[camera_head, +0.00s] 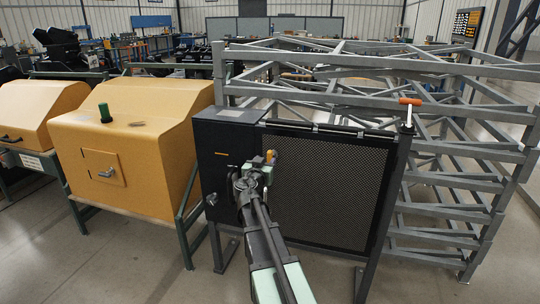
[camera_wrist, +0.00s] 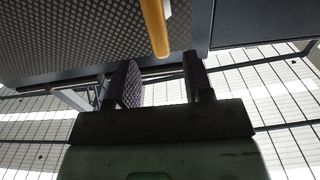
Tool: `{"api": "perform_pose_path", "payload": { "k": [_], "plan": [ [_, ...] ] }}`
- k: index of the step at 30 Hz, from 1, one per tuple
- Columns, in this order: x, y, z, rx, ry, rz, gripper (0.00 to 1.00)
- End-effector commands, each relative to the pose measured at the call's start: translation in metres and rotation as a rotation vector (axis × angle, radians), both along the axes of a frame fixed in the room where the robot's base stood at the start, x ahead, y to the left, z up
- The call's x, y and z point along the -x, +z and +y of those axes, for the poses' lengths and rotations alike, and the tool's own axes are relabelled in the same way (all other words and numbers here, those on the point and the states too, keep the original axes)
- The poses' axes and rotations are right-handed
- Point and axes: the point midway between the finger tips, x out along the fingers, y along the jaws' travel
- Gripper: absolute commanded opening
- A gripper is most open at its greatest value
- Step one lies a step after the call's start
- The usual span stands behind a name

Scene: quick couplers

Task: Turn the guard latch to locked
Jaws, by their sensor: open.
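The guard latch shows as a yellow-orange handle (camera_head: 271,156) at the upper left edge of the dark mesh guard panel (camera_head: 325,190). In the wrist view the orange handle (camera_wrist: 155,28) comes down from the top edge, and its end lies in line with the gap between my fingers. My gripper (camera_head: 255,171) is right at the latch in the head view and partly hides it. In the wrist view my gripper (camera_wrist: 162,68) is open, with nothing between its fingers. I cannot tell whether a finger touches the handle.
A dark box (camera_head: 222,140) adjoins the panel on the left. Grey metal racks (camera_head: 450,150) stand behind, and a yellow cabinet (camera_head: 130,140) is to the left. The floor in front is clear.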

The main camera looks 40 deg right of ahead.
Motion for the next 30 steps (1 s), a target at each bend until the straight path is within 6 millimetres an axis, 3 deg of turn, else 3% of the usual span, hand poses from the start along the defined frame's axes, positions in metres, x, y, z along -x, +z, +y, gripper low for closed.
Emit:
{"api": "perform_pose_path", "payload": {
  "k": [3, 9, 18, 27, 30],
  "plan": [
    [-0.019, 0.0, -0.026, 0.0, -0.002, 0.0, 0.47],
    [-0.041, 0.0, -0.059, 0.001, 0.001, 0.001, 0.47],
    [-0.044, 0.0, -0.064, 0.0, 0.002, 0.001, 0.47],
    [-0.044, 0.0, -0.063, 0.0, 0.002, 0.001, 0.01],
    [-0.044, 0.0, -0.063, 0.0, 0.002, 0.002, 0.0]
  ]
}}
